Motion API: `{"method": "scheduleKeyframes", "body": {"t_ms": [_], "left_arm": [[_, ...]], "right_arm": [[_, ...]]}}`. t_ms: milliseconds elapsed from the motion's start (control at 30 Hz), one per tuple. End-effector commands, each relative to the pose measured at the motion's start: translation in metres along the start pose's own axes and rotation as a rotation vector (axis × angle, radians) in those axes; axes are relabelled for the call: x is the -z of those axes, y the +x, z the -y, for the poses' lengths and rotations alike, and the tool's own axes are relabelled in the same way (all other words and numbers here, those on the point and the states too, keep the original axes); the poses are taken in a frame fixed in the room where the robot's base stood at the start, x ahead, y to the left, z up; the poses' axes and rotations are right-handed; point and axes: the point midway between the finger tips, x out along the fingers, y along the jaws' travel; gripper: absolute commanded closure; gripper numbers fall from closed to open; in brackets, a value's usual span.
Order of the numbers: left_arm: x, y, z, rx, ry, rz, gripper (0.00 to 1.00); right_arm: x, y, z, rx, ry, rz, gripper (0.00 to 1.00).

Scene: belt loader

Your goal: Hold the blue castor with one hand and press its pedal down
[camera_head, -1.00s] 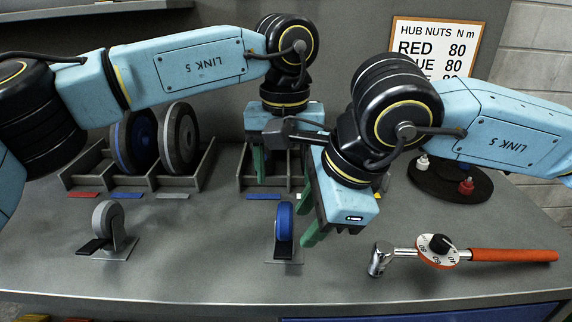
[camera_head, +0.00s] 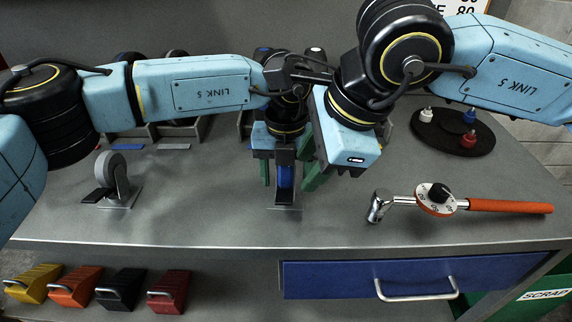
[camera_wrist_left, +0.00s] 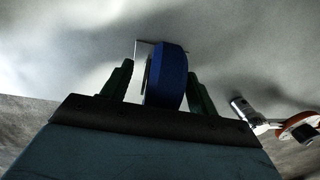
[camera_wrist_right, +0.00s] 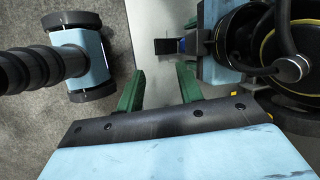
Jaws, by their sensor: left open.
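The blue castor (camera_head: 286,177) stands upright on its flat plate (camera_head: 285,208) at the middle of the bench. My left gripper (camera_head: 285,172) is open, with its green fingers on either side of the wheel. The castor's black pedal (camera_wrist_right: 165,46) shows in the right wrist view. My right gripper (camera_wrist_right: 160,88) is open and empty, just right of the castor in the head view, its fingers apart from the pedal.
A grey castor (camera_head: 115,172) stands to the left. A torque wrench (camera_head: 440,200) lies to the right. The front bench strip is clear.

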Motion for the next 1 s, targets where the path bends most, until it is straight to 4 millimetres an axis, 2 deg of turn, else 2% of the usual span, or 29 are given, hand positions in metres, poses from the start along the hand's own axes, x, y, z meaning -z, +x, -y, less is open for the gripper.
{"method": "scheduleKeyframes", "body": {"t_ms": [167,633,767,900,1000], "left_arm": [[0.000,0.000,0.000,0.000,0.000,0.000,0.41],[0.000,-0.001,0.000,0.000,0.001,0.000,1.00],[0.000,-0.001,0.000,0.000,0.001,0.001,1.00],[0.000,-0.001,0.000,0.000,0.001,0.001,1.00],[0.000,-0.001,0.000,0.000,0.001,0.001,1.00]], "right_arm": [[0.000,0.000,0.000,0.000,0.000,0.000,0.64],[0.000,0.000,0.000,0.000,0.000,0.000,0.64],[-0.001,0.000,0.000,0.001,-0.020,-0.005,0.79],[-0.007,0.000,-0.002,0.006,-0.161,-0.039,0.98],[-0.015,-0.001,-0.005,0.008,-0.358,-0.091,1.00]]}}
